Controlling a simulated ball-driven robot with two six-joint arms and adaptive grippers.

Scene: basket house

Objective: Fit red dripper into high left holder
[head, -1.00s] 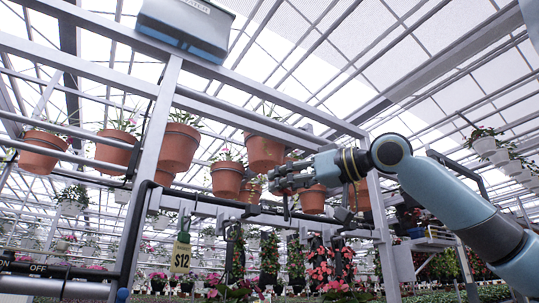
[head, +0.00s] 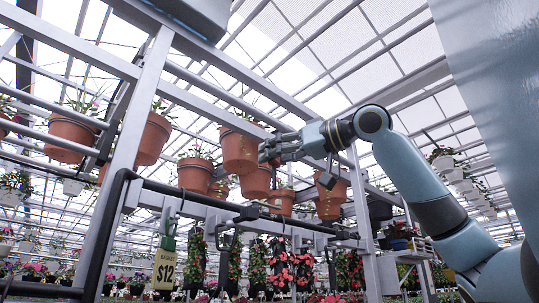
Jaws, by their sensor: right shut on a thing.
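My right gripper (head: 275,149) is raised near the middle of the head view, in front of the hanging terracotta pots. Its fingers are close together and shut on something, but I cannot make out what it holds. I cannot pick out the red dripper for certain; the fingers may hide it. A grey metal frame (head: 137,140) carries a row of pots and a long dark rail (head: 225,205). I cannot tell which part is the high left holder. My left gripper is not in view.
Terracotta pots (head: 239,152) hang close beside and behind my right gripper. Red flowers (head: 303,270) hang below the rail. A grey box (head: 185,12) sits at the top of the frame.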

